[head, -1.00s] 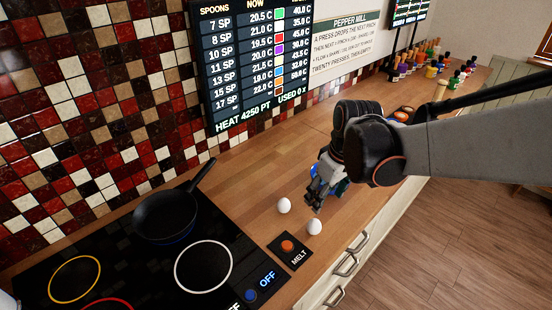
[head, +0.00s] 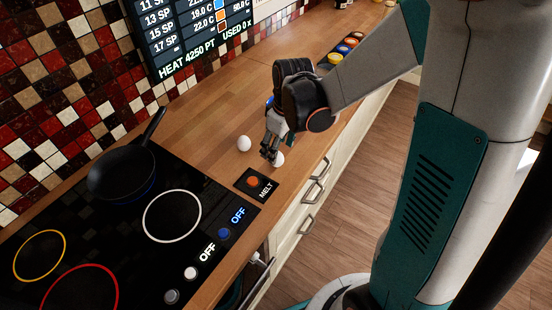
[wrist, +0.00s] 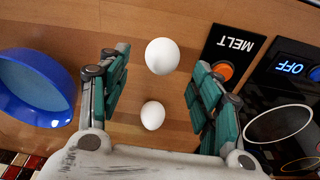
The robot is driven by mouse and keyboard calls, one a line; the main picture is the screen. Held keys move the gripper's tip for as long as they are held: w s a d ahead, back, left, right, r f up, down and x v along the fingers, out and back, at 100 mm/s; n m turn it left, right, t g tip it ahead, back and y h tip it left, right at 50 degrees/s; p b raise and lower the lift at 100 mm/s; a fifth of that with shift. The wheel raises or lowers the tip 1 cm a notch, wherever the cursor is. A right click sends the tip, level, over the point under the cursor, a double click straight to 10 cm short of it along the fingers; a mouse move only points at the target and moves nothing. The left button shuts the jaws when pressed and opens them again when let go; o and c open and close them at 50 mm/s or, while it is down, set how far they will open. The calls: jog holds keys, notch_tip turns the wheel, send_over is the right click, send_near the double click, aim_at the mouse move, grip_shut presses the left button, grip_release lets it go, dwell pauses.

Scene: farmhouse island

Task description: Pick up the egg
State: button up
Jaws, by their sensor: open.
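Two white eggs rest on the wooden counter. One egg (head: 278,159) is nearer the counter's front edge, partly hidden behind my gripper (head: 269,153) in the head view. The other egg (head: 244,143) lies apart from it, toward the tiled wall. In the wrist view, my gripper (wrist: 158,67) is open and empty, its green-padded fingers spread on either side. The front egg (wrist: 162,56) shows between the fingertips, with a gap on both sides. The wall-side egg (wrist: 153,115) shows lower, nearer the palm. Contact with either egg is not visible.
A blue bowl (wrist: 36,88) stands beside my gripper. On the other side are the MELT button panel (head: 256,184) and the black hob (head: 125,240) with a dark pan (head: 121,174). The counter between pan and eggs is clear.

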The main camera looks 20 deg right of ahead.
notch_tip(320, 180, down, 5)
jog(key=shift+a+f+b, duration=0.1)
jog(key=shift+b, duration=0.85)
jog(key=c, duration=1.2)
